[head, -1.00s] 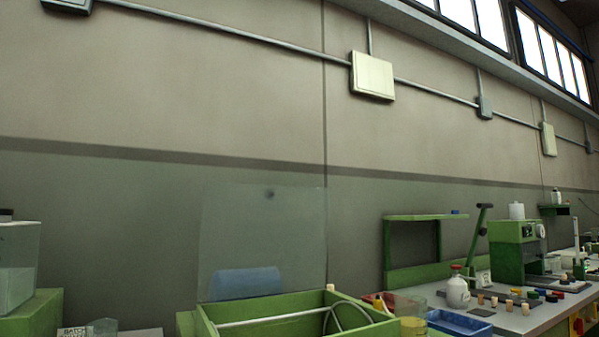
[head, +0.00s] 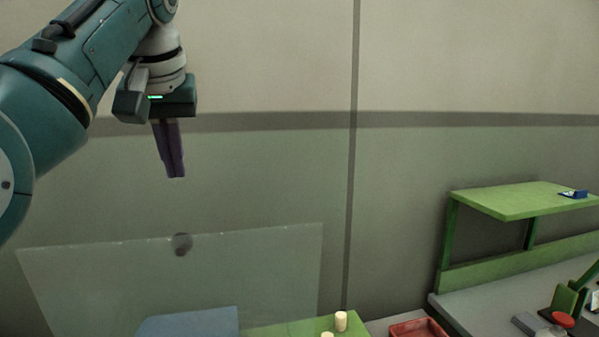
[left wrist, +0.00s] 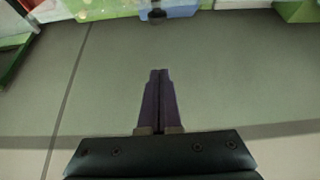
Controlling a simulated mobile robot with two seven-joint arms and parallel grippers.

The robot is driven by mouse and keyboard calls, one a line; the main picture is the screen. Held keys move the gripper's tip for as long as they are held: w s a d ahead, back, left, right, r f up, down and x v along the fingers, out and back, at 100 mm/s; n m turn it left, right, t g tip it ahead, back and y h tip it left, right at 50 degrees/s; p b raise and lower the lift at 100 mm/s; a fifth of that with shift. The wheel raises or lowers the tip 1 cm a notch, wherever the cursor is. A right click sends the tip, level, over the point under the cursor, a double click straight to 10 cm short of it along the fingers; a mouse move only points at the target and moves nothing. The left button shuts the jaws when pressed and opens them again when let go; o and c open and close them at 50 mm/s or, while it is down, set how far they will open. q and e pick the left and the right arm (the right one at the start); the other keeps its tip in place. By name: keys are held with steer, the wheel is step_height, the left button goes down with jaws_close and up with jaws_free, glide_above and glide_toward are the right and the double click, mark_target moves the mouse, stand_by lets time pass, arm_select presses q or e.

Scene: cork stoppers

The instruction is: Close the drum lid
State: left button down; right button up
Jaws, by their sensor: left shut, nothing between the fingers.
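The drum lid (head: 262,268) is a clear panel standing raised in the lower left of the head view, with a dark round knob (head: 182,244) near its top edge. The drum it belongs to is mostly below the frame. My left gripper (head: 175,177) points down above the knob, apart from it, its purple fingers together and empty. In the left wrist view the shut fingers (left wrist: 160,72) point toward the dark knob (left wrist: 157,16) at the top edge, with a gap between. My right gripper is in neither view.
A blue panel (head: 188,322) shows behind the clear lid. Pale corks (head: 341,321) stand on a green surface at the bottom. A red tray (head: 418,328) and a green shelf (head: 510,200) are to the right. The wall behind is bare.

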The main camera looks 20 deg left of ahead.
arm_select(q)
steer(key=f+p, duration=0.2)
steer(key=f, duration=0.1)
steer(key=f+p, duration=0.2)
steer(key=f, duration=0.1)
steer(key=f+p, duration=0.2)
steer(key=f, duration=0.1)
steer(key=shift+w+a+f+p, duration=0.2)
steer(key=shift+a+p, duration=0.05)
steer(key=shift+p, duration=0.05)
stand_by(0.6)
